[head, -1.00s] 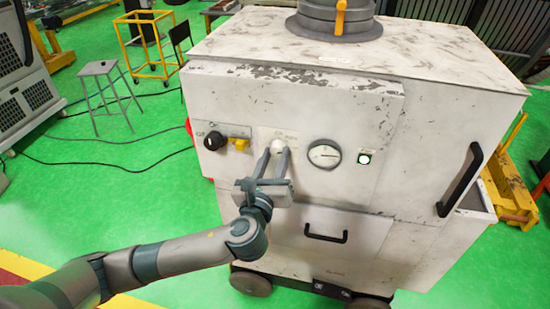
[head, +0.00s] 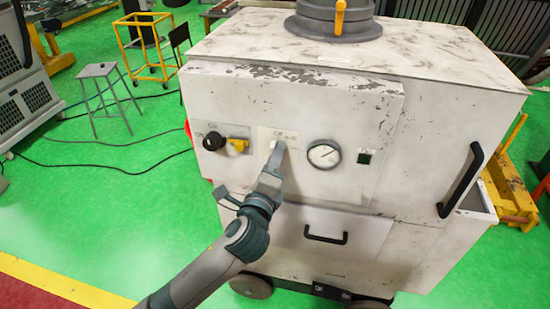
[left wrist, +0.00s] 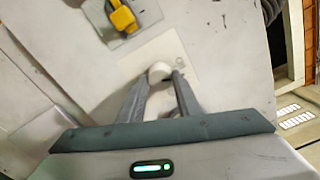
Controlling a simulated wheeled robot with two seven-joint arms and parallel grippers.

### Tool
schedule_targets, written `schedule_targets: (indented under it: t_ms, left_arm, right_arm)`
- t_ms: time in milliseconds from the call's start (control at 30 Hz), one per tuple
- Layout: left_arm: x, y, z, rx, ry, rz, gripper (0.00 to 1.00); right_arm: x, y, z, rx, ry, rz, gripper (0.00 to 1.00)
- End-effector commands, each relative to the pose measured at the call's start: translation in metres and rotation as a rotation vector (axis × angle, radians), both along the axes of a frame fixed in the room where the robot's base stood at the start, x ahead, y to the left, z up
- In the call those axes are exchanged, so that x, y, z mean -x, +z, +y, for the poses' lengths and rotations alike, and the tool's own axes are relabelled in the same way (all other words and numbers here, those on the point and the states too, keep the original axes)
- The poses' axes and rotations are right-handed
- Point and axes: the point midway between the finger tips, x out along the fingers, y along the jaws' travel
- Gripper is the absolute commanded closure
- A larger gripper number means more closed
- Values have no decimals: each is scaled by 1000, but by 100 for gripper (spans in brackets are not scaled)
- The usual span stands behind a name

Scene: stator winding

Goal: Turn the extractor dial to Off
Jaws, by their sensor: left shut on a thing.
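The extractor dial is a small pale round knob (left wrist: 159,71) on a white plate on the front panel. It shows between my finger ends in the left wrist view. My left gripper (head: 275,155) is shut on the dial, and the fingers mostly hide it in the head view. The gripper is rolled, so its fingers overlap there. The dial's pointer and the plate's marks are too small to read. My right gripper is not in view.
The extractor cabinet (head: 350,92) has a round gauge (head: 324,154) and a dark indicator (head: 364,156) right of the dial. A black knob (head: 213,141) and a yellow switch (head: 238,145) sit to its left. A drawer handle (head: 325,236) is below.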

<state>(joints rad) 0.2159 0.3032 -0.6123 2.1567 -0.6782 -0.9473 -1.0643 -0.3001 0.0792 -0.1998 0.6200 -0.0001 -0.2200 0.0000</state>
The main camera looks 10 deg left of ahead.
Motion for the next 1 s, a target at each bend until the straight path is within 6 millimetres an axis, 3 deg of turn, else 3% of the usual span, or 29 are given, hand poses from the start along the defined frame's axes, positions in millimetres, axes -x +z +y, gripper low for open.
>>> schedule_targets:
  t_ms: [400,1000]
  left_arm:
    - [0,0,0,308,2,2,92]
    - [0,-1,0,383,1,3,92]
  right_arm:
    - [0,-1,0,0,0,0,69]
    - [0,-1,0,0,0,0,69]
